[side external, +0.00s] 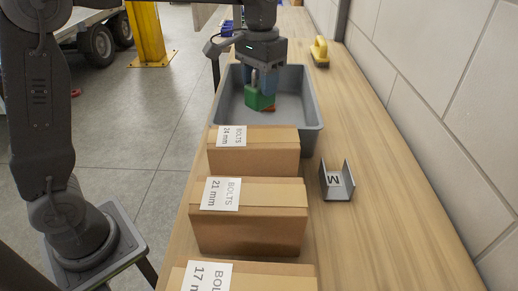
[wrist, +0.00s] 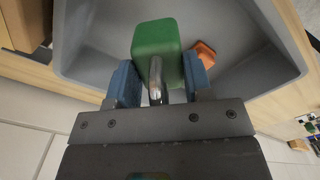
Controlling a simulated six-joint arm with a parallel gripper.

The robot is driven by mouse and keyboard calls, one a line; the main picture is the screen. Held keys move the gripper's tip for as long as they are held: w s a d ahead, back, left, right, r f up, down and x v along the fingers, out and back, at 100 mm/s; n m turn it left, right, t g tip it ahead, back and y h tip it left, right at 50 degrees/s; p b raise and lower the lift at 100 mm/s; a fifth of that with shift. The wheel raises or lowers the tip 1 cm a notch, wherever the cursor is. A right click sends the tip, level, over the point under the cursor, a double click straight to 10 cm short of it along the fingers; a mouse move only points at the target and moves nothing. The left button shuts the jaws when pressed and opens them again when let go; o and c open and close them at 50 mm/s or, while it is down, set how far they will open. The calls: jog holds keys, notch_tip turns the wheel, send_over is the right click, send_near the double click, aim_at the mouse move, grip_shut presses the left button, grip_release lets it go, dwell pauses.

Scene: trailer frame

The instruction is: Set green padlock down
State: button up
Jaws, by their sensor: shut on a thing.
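The green padlock (side external: 258,98) has a green body and a silver shackle. In the wrist view the padlock (wrist: 157,45) sits between the two blue fingers of my gripper (wrist: 160,88), with its shackle toward the palm. My gripper (side external: 262,85) is shut on it in the side external view, over the inside of the grey bin (side external: 308,112). I cannot tell whether the padlock touches the bin floor.
A small orange-red object (wrist: 205,54) lies in the bin beside the padlock. Cardboard bolt boxes (side external: 253,154) line the bench in front of the bin.

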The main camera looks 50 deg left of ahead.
jog(key=w+d+r, duration=0.2)
jog(key=w+d, duration=0.2)
jog(key=w, duration=0.2)
jog(key=r+m, duration=0.1)
jog(key=m, duration=0.8)
send_over(336, 158)
notch_tip(336, 158, down, 10)
jog(key=shift+r, duration=0.15)
jog(key=o, duration=0.9)
jog(key=shift+f, duration=0.2)
jog(key=shift+r, duration=0.1)
